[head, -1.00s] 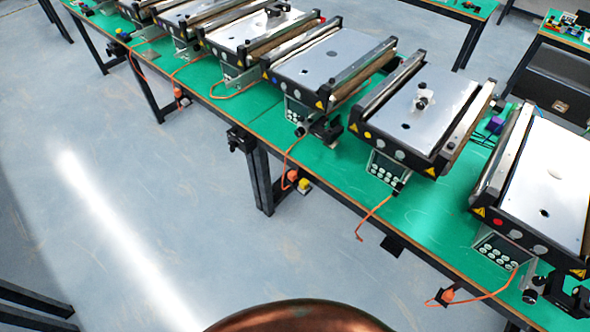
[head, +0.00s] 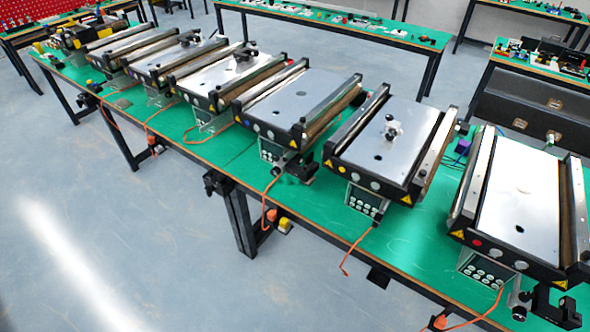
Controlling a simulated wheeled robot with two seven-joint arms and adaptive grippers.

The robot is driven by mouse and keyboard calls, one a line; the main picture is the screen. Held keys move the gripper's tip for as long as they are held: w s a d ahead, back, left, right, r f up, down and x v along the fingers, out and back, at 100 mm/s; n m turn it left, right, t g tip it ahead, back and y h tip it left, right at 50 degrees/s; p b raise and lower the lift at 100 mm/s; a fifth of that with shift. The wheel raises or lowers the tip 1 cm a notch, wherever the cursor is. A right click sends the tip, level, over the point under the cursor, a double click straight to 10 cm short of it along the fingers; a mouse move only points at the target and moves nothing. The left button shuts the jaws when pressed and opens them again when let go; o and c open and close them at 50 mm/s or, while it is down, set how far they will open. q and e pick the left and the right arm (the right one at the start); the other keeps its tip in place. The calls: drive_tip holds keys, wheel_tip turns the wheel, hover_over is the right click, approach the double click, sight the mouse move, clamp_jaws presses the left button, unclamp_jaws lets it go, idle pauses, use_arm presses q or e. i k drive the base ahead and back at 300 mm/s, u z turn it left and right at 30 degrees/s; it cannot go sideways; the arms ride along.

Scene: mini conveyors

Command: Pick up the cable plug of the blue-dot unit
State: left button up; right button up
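The blue-dot unit is a mini conveyor with a grey top plate (head: 292,108) in the middle of the row. Neither of my grippers is in view.
Similar conveyors stand on both sides along the green table (head: 235,170), including a red-dot unit (head: 515,205) at the right. Another orange cable (head: 358,245) hangs over the front edge. The grey floor (head: 120,230) in front is clear. More tables stand behind.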

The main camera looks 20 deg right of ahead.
sight(272, 215)
drive_tip(key=k, duration=1.3)
drive_tip(key=u, duration=0.7)
drive_tip(key=i, duration=0.95)
drive_tip(key=u, duration=0.65)
drive_tip(key=i, duration=1.1)
drive_tip(key=z, duration=1.1)
drive_tip(key=i, duration=0.95)
drive_tip(key=z, duration=0.95)
